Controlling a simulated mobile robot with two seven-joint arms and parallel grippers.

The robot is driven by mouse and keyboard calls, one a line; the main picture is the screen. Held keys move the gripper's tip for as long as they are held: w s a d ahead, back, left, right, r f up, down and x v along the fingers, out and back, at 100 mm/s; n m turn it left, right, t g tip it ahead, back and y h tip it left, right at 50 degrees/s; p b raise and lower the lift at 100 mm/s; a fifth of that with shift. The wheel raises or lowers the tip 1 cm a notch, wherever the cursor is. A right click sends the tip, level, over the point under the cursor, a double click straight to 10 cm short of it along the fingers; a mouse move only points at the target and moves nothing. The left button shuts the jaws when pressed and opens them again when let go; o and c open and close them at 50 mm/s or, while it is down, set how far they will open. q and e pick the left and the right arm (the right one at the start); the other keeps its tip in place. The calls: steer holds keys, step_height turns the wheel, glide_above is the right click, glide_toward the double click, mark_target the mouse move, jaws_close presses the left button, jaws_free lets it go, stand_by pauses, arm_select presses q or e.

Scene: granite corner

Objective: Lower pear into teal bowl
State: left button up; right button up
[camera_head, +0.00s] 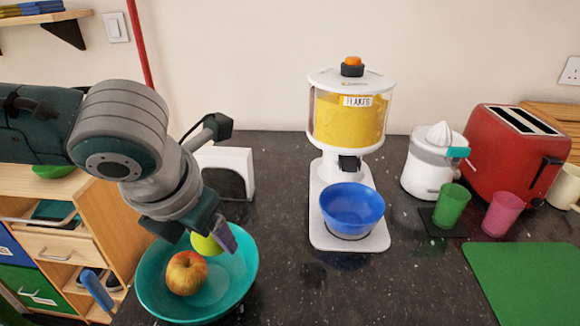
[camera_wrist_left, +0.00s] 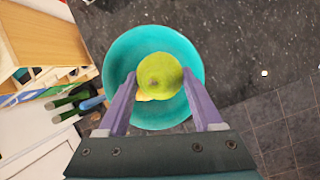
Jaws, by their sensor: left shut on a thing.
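The teal bowl (camera_head: 238,287) stands at the left end of the dark counter; its rim also shows in the left wrist view (camera_wrist_left: 118,58). A red-yellow apple (camera_head: 187,273) lies in it. My left gripper (camera_head: 218,240) is over the bowl's far right part, shut on the green pear (camera_head: 205,243). In the left wrist view the pear (camera_wrist_left: 158,72) sits between the two purple fingers, with the bowl behind it. The apple is mostly hidden there behind the pear. I cannot tell whether the pear touches the bowl. My right gripper is not in view.
A flakes dispenser (camera_head: 348,110) with a blue bowl (camera_head: 352,207) stands right of the teal bowl. A white juicer (camera_head: 430,165), red toaster (camera_head: 515,150), green cup (camera_head: 451,205) and pink cup (camera_head: 502,213) stand farther right. The front middle counter is clear.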

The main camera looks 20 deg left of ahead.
mark_target(213, 255)
arm_select(q)
steer(key=shift+f+b, duration=1.35)
steer(key=shift+f, duration=1.05)
steer(key=shift+f+b, duration=0.4)
steer(key=shift+f, duration=0.2)
steer(key=o, duration=1.5)
